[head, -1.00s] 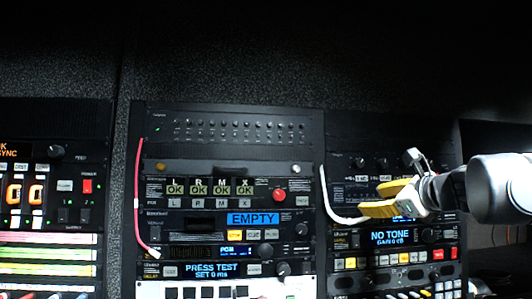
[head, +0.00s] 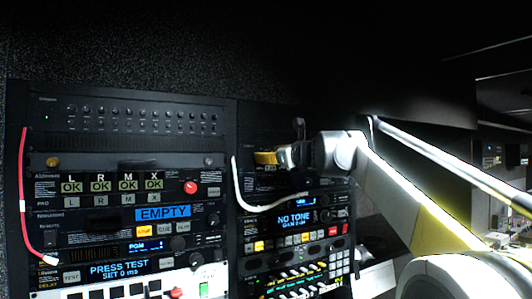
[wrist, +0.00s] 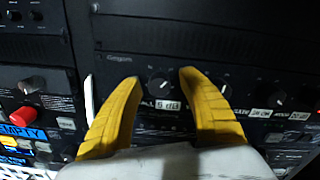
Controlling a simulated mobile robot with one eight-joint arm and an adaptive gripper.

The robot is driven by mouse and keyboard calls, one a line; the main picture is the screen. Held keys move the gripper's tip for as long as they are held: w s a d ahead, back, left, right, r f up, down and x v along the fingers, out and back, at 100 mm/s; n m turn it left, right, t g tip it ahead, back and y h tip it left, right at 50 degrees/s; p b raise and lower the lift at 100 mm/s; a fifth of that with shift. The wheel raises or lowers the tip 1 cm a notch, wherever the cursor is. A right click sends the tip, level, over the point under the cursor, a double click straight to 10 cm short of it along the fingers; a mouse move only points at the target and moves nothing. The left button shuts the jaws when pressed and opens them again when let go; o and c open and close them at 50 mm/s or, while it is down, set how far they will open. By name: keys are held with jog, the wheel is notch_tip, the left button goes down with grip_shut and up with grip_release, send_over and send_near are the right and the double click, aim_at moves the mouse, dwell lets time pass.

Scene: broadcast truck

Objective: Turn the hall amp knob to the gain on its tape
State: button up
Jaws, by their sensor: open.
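In the wrist view, the hall amp knob (wrist: 159,85) is a dark round knob with a light pointer mark on a black panel. A white tape (wrist: 166,105) below it reads "ALL 6 dB", its left end hidden by a finger. My gripper (wrist: 160,78) is open, with one yellow finger to each side of the knob and visible gaps between. Whether the tips reach the panel I cannot tell. In the head view my gripper (head: 266,158) is in front of the upper right rack and hides the knob.
More taped knobs (wrist: 278,97) sit to the right on the same panel. A white cable (head: 238,190) hangs close to the left of my gripper. Below, a display (head: 295,220) reads "NO TONE" with a gain line. A red cable (head: 22,190) hangs at the far left rack.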

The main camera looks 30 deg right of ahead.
jog(key=shift+w, duration=0.15)
jog(key=shift+a, duration=0.1)
grip_shut()
